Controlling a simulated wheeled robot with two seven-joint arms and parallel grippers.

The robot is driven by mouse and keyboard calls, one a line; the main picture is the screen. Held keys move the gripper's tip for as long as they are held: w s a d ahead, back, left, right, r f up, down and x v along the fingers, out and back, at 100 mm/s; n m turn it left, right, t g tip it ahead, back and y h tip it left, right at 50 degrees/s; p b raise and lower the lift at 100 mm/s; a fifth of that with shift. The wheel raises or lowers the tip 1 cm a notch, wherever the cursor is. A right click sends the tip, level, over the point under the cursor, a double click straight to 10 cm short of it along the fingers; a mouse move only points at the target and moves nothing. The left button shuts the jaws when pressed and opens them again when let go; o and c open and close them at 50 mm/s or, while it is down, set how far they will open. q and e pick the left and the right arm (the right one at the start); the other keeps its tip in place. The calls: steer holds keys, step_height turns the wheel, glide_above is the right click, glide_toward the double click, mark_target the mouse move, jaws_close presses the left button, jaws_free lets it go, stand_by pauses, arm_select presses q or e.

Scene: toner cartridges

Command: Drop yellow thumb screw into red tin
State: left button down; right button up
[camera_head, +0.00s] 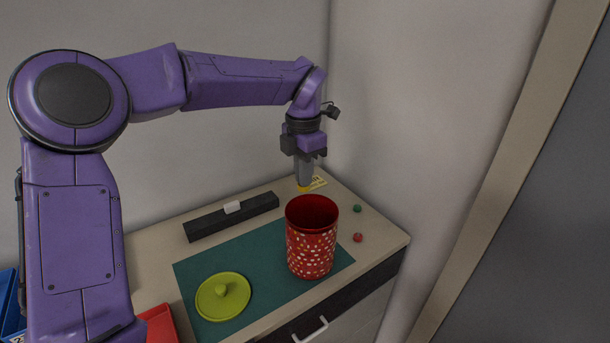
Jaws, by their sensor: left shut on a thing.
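The red tin (312,250) stands upright and open on the teal mat, with pale and orange spots on its side and a dark red inside. My left gripper (304,184) points down just behind the tin, at the back of the cabinet top. It is shut on the yellow thumb screw (303,189), of which only a small yellow bit shows below the fingertips. Whether the screw touches the surface is hard to tell. My right gripper is not in view.
A yellow-green lid (222,296) with a knob lies on the teal mat (254,262). Green (357,208) and red (358,238) screws lie right of the tin.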

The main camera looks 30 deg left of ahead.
arm_select(q)
step_height(320, 180, down, 7)
steer(key=w+b, duration=0.1)
steer(key=b, duration=0.4)
steer(key=shift+w+a+r, duration=0.15)
steer(key=shift+w+r, duration=0.05)
steer(key=c, duration=1.7)
jaws_free()
steer(key=shift+w, duration=0.1)
steer(key=o, duration=0.5)
steer(key=r, duration=1)
steer(key=shift+s+r, duration=0.2)
steer(key=shift+r, duration=0.15)
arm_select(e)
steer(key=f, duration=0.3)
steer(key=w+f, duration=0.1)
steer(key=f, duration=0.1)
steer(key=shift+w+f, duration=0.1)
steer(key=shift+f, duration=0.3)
